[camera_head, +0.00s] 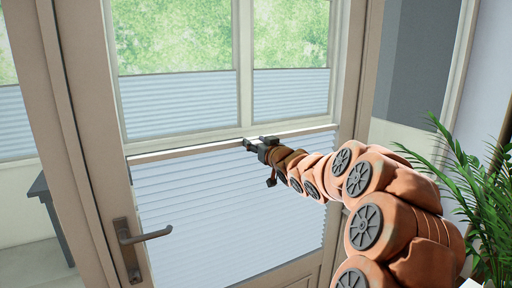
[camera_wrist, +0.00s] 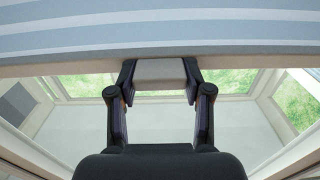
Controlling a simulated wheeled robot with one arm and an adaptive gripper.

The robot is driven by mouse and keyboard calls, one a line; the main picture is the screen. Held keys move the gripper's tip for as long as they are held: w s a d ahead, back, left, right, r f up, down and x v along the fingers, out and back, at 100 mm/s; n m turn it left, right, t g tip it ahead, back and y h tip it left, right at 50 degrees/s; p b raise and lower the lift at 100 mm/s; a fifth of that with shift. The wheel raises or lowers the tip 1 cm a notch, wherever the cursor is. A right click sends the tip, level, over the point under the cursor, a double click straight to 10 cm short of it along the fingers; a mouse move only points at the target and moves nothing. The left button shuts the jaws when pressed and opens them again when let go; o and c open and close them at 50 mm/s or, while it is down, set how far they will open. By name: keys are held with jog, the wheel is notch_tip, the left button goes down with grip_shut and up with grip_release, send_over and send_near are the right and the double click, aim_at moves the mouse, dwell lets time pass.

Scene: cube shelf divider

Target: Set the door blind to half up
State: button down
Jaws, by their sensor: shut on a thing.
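The door blind (camera_head: 215,200) is a pale blue-white pleated blind on the glass door. It covers the lower part of the pane, with clear glass above its white top rail (camera_head: 185,151). In the wrist view, my gripper (camera_wrist: 159,72) is shut on a small light grey tab (camera_wrist: 160,70) at the edge of the rail. The blind's pleats (camera_wrist: 160,25) fill the top of that view. The part of the blind behind my arm is hidden in the head view.
The door handle (camera_head: 140,235) sticks out at the lower left of the door. A green plant (camera_head: 480,190) stands at the right, close to my arm. Beyond the glass are windows with half-covering blinds (camera_head: 175,100). A dark table (camera_head: 45,205) shows at the left.

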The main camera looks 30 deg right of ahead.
notch_tip(320, 180, up, 10)
jog(key=p, duration=0.6)
jog(key=shift+f, duration=0.1)
jog(key=c, duration=0.9)
grip_release()
jog(key=o, duration=0.4)
jog(key=shift+w+f, duration=0.15)
jog(key=shift+w, duration=0.05)
jog(key=s, duration=0.8)
jog(key=s+a, duration=0.1)
jog(key=s, duration=0.3)
jog(key=shift+a, duration=0.1)
